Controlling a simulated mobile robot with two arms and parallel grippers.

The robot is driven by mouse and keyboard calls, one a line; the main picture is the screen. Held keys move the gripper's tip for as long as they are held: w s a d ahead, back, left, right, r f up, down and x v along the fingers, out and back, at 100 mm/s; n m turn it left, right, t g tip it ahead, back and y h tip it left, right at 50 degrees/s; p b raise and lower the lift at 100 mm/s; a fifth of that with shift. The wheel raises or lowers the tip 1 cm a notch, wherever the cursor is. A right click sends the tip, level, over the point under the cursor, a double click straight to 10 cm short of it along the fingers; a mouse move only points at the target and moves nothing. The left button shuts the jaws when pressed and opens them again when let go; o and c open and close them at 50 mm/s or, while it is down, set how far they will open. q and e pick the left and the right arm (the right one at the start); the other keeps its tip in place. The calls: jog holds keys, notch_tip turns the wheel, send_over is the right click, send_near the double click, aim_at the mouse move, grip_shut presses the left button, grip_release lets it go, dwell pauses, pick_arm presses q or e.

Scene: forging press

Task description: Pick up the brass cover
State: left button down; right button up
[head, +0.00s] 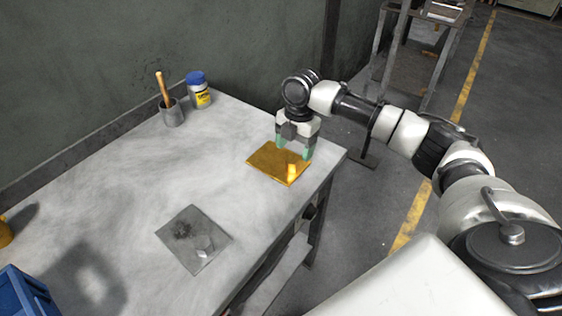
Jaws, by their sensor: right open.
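The brass cover (268,163) is a flat, square, gold-coloured plate near the right end of the workbench, with a small raised post-like part (291,171) on it. My right gripper (293,149) points down over the far right part of the brass cover. Its green-tipped fingers are apart, with nothing between them that I can make out. Whether the fingertips touch the plate cannot be told. My left gripper is not in view.
The grey workbench (130,180) also bears a grey square plate (194,240), a grey cup (171,113) with a wooden handle, and a blue-lidded jar (198,90). A blue bin (25,295) stands at lower left. A wall runs behind; a metal rack (410,70) stands beyond.

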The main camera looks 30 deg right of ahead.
aim_at(292, 159)
jog(key=f, duration=0.4)
jog(key=shift+s+a+f, duration=0.15)
jog(key=shift+a+f, duration=0.15)
jog(key=shift+a, duration=0.05)
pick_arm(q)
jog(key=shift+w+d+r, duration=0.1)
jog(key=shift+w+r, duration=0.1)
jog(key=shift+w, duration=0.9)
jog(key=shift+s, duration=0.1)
pick_arm(e)
jog(key=c, duration=0.5)
grip_shut()
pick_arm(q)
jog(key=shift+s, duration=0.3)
pick_arm(e)
jog(key=shift+r, duration=0.15)
